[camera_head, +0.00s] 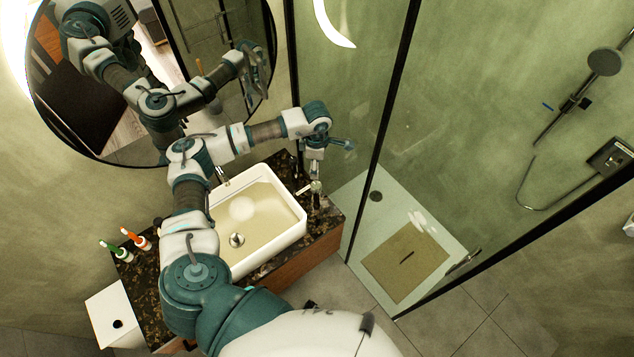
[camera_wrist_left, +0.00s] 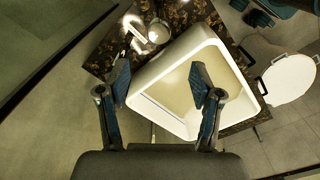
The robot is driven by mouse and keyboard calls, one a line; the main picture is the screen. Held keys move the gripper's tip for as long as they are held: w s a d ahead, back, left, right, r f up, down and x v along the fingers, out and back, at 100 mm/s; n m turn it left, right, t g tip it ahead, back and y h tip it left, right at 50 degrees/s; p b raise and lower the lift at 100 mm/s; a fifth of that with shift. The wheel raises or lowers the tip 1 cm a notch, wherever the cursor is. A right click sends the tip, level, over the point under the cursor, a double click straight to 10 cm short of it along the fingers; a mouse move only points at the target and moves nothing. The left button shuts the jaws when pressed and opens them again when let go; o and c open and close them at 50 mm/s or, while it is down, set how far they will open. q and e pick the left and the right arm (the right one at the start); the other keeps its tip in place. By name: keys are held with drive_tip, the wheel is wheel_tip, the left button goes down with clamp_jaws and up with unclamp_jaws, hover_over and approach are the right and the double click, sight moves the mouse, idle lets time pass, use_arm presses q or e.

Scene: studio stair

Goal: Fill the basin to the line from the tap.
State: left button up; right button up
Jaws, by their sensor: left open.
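The white rectangular basin (camera_head: 292,237) sits on the dark speckled counter. Its inside is beige with a pale patch, and a round metal drain (camera_head: 237,240) shows. I cannot tell whether it holds water. A thin dark line runs along an inner wall in the left wrist view. A slim metal spout (camera_head: 221,176) at the back rim is partly hidden by my left arm. My left gripper (camera_wrist_left: 160,80) is open and empty, its fingers framing the basin's end (camera_wrist_left: 150,75) in the left wrist view. My right gripper is not in view.
A pale bar-shaped piece (camera_wrist_left: 132,24) and a small round item (camera_wrist_left: 159,32) are beside the basin. Two small bottles (camera_head: 140,239) stand at the counter's left. The glass shower screen (camera_head: 340,90) rises close to the right of my arm; the round mirror (camera_head: 110,145) hangs behind.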

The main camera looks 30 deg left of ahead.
sight(316, 184)
use_arm(q)
drive_tip(key=f, duration=0.3)
drive_tip(key=f+p, duration=0.1)
drive_tip(key=f, duration=0.7)
drive_tip(key=shift+a, duration=0.25)
drive_tip(key=shift+f, duration=0.4)
drive_tip(key=shift+d+f, duration=0.2)
drive_tip(key=shift+f, duration=0.05)
drive_tip(key=shift+a, duration=0.15)
drive_tip(key=c, duration=1.1)
drive_tip(key=shift+c, duration=0.2)
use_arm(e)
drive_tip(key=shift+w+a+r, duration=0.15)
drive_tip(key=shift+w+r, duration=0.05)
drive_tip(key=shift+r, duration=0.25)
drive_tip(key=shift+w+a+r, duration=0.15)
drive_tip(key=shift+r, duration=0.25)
